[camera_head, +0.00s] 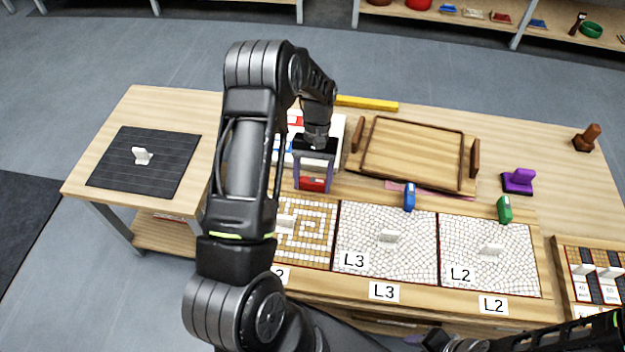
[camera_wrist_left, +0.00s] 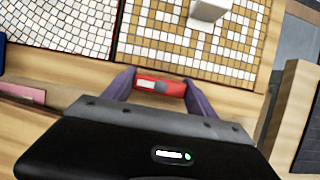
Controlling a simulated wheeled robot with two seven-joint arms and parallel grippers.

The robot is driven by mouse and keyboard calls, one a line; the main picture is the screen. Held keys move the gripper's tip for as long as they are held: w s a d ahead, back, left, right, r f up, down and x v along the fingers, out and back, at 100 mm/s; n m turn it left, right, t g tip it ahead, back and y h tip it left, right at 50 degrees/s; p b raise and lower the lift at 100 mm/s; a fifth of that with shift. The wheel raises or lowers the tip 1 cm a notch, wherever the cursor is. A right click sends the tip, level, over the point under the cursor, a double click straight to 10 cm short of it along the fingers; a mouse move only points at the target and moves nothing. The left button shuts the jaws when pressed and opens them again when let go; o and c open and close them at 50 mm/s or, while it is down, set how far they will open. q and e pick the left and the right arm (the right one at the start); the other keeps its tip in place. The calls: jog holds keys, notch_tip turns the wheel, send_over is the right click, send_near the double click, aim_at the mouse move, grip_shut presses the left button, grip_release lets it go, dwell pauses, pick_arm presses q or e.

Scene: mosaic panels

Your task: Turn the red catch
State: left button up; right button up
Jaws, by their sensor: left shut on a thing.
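The red catch (camera_head: 312,184) sits at the back edge of the tan-and-white mosaic panel (camera_head: 318,222). My left gripper (camera_head: 313,182) reaches down over it, with one finger on each side. In the left wrist view the red catch (camera_wrist_left: 160,86) lies between the two purple-grey fingers of my left gripper (camera_wrist_left: 160,88), which is shut on it. The catch lies crosswise along the panel's edge there. A blue catch (camera_head: 409,196) and a green catch (camera_head: 504,209) stand at the back edges of the two white panels. My right gripper does not show clearly.
A wooden tray (camera_head: 412,152) stands behind the panels, and a purple block (camera_head: 518,181) is to its right. A black mat (camera_head: 120,178) with a white handle lies at left. A sorting box (camera_head: 590,243) stands at right. My left arm covers part of the table.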

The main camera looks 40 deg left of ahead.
pick_arm(q)
jog(key=o, duration=1.4)
jog(key=shift+c, duration=0.2)
jog(key=v, duration=0.7)
jog(key=shift+r, duration=0.35)
